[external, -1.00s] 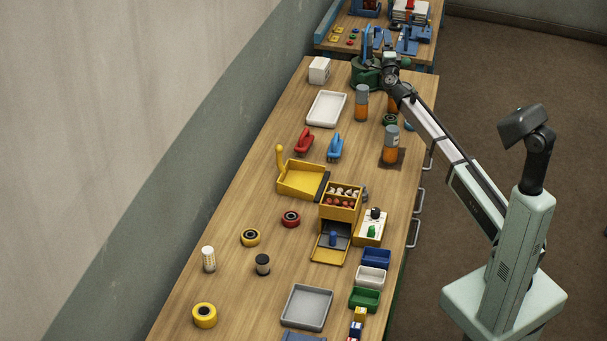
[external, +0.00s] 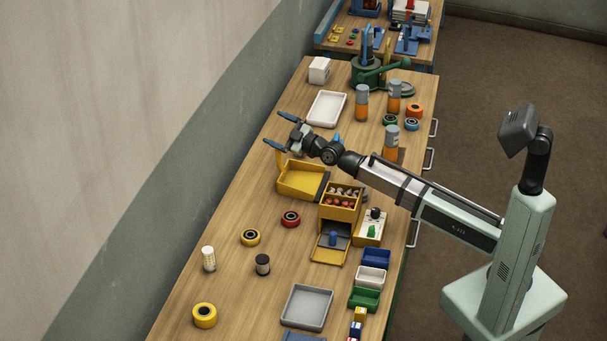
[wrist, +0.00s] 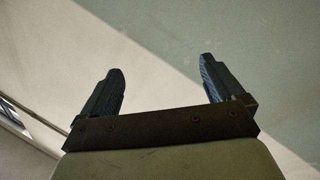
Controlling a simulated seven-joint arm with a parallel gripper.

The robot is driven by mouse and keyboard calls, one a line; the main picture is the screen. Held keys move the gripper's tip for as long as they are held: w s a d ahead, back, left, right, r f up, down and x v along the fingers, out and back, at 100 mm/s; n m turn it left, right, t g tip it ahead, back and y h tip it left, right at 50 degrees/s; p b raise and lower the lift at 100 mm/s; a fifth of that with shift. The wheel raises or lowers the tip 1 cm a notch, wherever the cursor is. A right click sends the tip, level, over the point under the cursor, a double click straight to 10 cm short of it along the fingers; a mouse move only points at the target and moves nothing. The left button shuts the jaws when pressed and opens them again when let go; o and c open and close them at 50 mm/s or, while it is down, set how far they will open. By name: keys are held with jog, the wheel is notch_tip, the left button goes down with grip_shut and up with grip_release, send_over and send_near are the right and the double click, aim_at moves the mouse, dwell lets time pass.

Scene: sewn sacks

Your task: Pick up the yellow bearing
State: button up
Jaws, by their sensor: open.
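The yellow bearing (external: 250,238), a small yellow ring with a dark centre, lies flat on the wooden bench (external: 240,285) in the external view. My gripper (external: 280,131) is open and empty, well beyond the bearing, near the bench's wall-side edge and above the yellow tray. In the wrist view my gripper (wrist: 160,66) shows its two blue fingers apart, with only wall behind them. The bearing does not show in the wrist view.
A red bearing (external: 291,218) lies right of the yellow one. A larger yellow ring (external: 204,315), a pale cylinder (external: 208,259) and a dark spool (external: 263,264) stand nearby. The yellow tray (external: 302,193) with its upright post and a grey tray (external: 307,325) are obstacles.

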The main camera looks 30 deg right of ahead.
jog(key=s+a+f+n+g, duration=0.4)
jog(key=s+a+f+n, duration=0.6)
jog(key=s+n, duration=0.3)
jog(key=n+g+h, duration=0.1)
jog(key=n+h, duration=0.2)
jog(key=n, duration=1.2)
send_near(250, 235)
jog(key=x, duration=0.4)
jog(key=shift+a+r, duration=0.15)
jog(key=shift+d+x, duration=0.2)
jog(key=shift+x, duration=2.8)
jog(key=shift+f, duration=0.2)
jog(key=c, duration=1.3)
jog(key=shift+r, duration=0.1)
